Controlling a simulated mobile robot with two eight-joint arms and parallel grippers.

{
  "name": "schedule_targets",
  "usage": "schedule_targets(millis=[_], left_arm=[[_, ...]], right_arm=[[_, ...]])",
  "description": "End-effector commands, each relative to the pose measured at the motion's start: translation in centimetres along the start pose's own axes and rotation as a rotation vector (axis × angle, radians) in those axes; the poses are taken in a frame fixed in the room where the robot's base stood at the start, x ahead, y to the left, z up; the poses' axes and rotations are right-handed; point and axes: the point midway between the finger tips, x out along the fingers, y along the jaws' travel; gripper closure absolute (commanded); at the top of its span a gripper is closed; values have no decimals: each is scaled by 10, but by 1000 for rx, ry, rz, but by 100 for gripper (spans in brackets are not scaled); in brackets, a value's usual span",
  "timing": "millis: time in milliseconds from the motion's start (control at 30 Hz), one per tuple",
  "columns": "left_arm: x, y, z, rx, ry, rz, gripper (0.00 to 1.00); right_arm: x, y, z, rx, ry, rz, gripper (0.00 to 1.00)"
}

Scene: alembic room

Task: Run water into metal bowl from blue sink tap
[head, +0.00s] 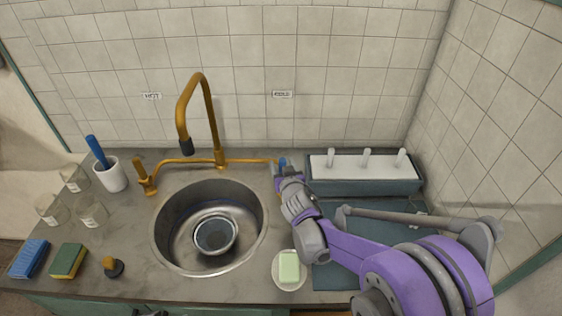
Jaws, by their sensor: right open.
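The metal bowl (232,238) sits upright in the round steel sink (172,246), and its inside looks grey-blue. The brass tap (209,112) arches over the sink with its dark nozzle above the bowl's left side. No water stream shows from the nozzle. The blue tap handle (283,162) is at the right end of the brass pipe, below the right wall label. My right gripper (281,173) is open at the blue handle, with its fingers close around or beside it; contact cannot be told. My left gripper is not in view.
A soap dish (278,284) with green soap (289,266) lies right of the sink, close to my right arm. A white-topped rack (345,172) stands behind that arm. A white cup (111,175), glass jars (93,212) and sponges (68,261) are on the left.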

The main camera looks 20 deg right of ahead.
Motion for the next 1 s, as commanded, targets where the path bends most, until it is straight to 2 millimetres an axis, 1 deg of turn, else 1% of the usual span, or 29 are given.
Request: schedule_targets(millis=[33, 200, 300, 400, 600, 1000], left_arm=[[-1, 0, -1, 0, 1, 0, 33], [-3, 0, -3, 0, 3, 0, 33], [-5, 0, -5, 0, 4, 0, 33], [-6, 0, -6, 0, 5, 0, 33], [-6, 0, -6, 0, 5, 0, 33], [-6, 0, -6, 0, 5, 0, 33]], right_arm=[[-12, 0, -1, 0, 0, -1, 39], [-48, 0, -1, 1, 0, 0, 39], [-64, 0, -1, 0, 0, 0, 39], [-75, 0, -1, 1, 0, 0, 39], [-84, 0, 0, 1, 0, 1, 39], [-83, 0, 0, 1, 0, 0, 39]])
